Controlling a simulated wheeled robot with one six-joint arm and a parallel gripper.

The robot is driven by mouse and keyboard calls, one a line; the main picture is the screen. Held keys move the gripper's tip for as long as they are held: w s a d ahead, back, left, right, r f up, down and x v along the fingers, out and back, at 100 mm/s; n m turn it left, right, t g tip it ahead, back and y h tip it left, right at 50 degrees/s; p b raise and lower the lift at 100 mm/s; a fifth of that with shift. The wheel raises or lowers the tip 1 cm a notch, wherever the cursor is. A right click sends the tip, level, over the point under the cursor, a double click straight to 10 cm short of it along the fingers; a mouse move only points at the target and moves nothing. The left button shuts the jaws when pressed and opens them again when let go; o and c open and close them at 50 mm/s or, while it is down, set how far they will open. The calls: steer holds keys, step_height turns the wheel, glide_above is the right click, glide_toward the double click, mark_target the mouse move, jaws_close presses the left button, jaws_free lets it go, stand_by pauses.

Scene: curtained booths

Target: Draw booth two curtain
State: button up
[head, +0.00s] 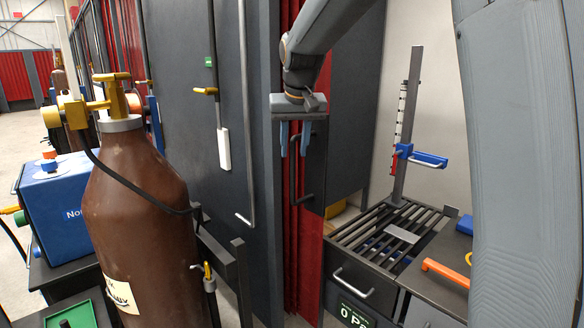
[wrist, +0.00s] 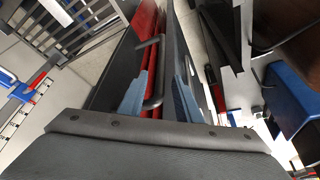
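A red curtain (head: 303,255) hangs in folds, bunched at the edge of a dark grey partition. A dark bar handle (head: 294,182) stands upright in front of it. In the wrist view the bent handle (wrist: 160,75) shows against the red curtain (wrist: 146,22), lying between the two finger lines. My gripper (head: 294,155) points down with its two blue fingers apart, at the handle's upper part. In the wrist view my gripper (wrist: 160,85) is also open, with a gap beside the handle. I cannot tell whether a finger touches it. No booth number is readable.
A brown gas cylinder (head: 140,205) with a yellow valve stands at left beside a blue box (head: 58,200). The grey partition (head: 240,120) carries a long pole. A slatted bench (head: 375,235) with a clamp post and an orange handle (head: 445,272) is at right.

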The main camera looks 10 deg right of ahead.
mark_target(292, 167)
steer(key=p+x, duration=0.2)
steer(key=x, duration=0.5)
steer(key=shift+f, duration=0.25)
steer(key=shift+c, duration=0.4)
jaws_close()
